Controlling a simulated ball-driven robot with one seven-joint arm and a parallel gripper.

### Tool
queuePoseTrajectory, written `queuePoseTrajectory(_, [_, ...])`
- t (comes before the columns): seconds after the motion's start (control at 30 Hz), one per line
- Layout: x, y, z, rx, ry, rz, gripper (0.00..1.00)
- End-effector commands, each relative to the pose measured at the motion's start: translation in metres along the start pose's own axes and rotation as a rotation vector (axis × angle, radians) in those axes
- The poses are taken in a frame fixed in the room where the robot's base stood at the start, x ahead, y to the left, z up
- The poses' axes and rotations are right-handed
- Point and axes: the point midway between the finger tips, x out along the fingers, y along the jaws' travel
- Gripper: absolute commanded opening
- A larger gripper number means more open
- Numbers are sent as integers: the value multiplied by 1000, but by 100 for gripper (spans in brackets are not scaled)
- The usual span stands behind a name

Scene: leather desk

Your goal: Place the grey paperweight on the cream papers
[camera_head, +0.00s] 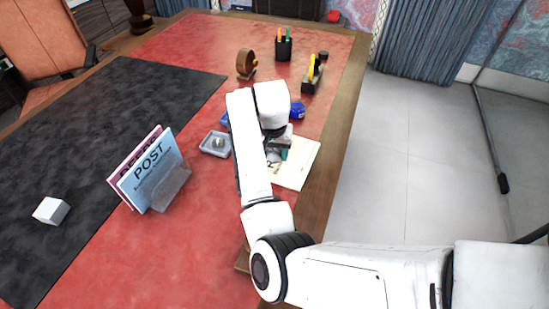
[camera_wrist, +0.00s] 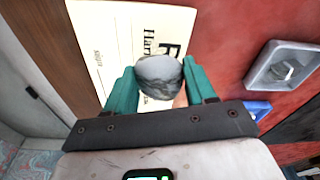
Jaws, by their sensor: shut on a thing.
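The grey paperweight (camera_wrist: 159,76), a rounded mottled stone, sits between the teal fingers of my gripper (camera_wrist: 160,82) in the wrist view. The gripper is shut on it. The cream papers (camera_wrist: 103,32) lie beneath and beyond it, with dark print partly hidden by the stone. In the head view the papers (camera_head: 300,162) lie near the desk's right edge, and my arm and gripper (camera_head: 279,149) cover their left part. The stone is over the papers; I cannot tell whether it touches them.
A grey square dish (camera_head: 215,145) with a small object stands left of the papers. A letter holder (camera_head: 171,188) and a white block (camera_head: 51,210) are at left.

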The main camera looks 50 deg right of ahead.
Motion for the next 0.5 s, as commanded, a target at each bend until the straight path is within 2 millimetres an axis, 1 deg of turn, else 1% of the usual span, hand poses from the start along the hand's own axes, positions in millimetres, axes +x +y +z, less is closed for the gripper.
queuePoseTrajectory(0.03, [8, 1, 3, -2, -5, 4, 19])
queuePoseTrajectory(0.1, [17, 2, 4, 0, -5, 4, 19])
queuePoseTrajectory(0.2, [24, 1, 5, 0, -3, 2, 19])
queuePoseTrajectory(0.5, [26, 1, 5, 0, -2, 2, 19])
